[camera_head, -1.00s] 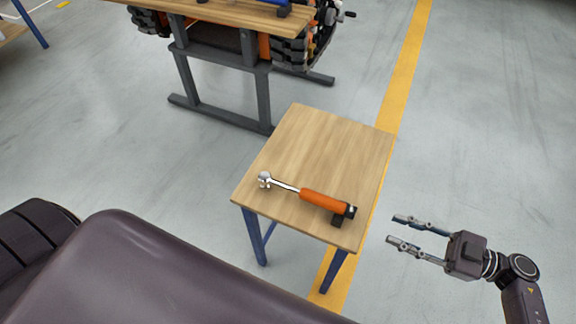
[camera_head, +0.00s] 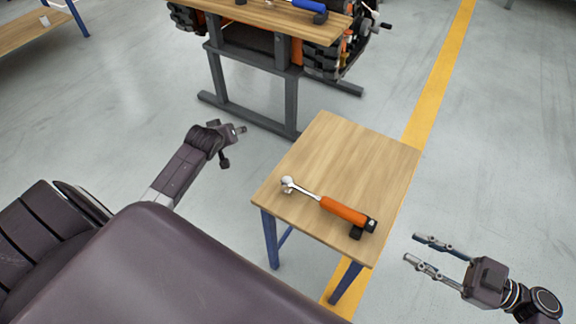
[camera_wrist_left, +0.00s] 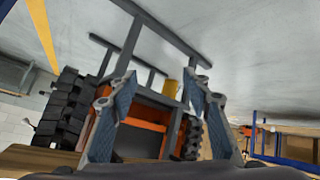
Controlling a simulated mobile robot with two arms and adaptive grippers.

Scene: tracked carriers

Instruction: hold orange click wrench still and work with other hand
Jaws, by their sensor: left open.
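The orange click wrench (camera_head: 343,210) lies across the small wooden table (camera_head: 365,155), its silver ratchet head to the left and its dark handle end to the right. A small black block shows at the handle end. My left gripper (camera_head: 236,146) is open and empty, to the left of the table and apart from the wrench. Its spread fingers also show in the left wrist view (camera_wrist_left: 160,95) with nothing between them. My right gripper (camera_head: 412,247) is open and empty, right of the table, its fingers pointing left towards it.
A larger workbench (camera_head: 262,17) with dark grey legs stands behind, with a blue-handled tool (camera_head: 308,5) on it. An orange machine with black tracks (camera_head: 325,60) is beyond it. A yellow floor line (camera_head: 440,80) runs past the small table. The tabletop behind the wrench is bare.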

